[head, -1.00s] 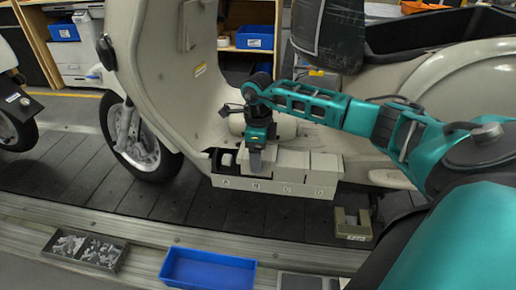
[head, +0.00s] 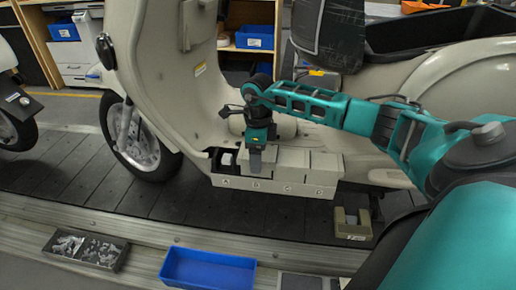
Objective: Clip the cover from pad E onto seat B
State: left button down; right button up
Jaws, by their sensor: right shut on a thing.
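A pale grey row of seats lettered A to D (head: 235,184) stands on the scooter's footboard. My right gripper (head: 255,168) points down at seat B, shut on a pale box-like cover (head: 268,167). The cover is at seat B; whether it is fully clipped down cannot be told. Seats C and D carry similar pale covers (head: 292,160) (head: 325,163). Seat A (head: 229,160) shows a dark open inside with a small white part. My left gripper is not in view. No pad lettered E can be read.
A blue tray (head: 208,283) and a grey bin of small metal parts (head: 86,250) sit along the front rail. An olive block with a notch (head: 353,226) stands right of the seats. The scooter's front shield (head: 160,70) rises left of my arm. Dark slats left of the seats are clear.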

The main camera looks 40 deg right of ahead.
jog(key=o, duration=1.1)
jog(key=shift+r, duration=0.1)
jog(key=shift+d, duration=0.1)
jog(key=shift+r, duration=0.1)
jog(key=r, duration=0.6)
jog(key=r+p, duration=0.1)
jog(key=r, duration=0.5)
jog(key=shift+s+a+r, duration=0.1)
jog(key=shift+a+r, duration=0.1)
jog(key=shift+r, duration=0.1)
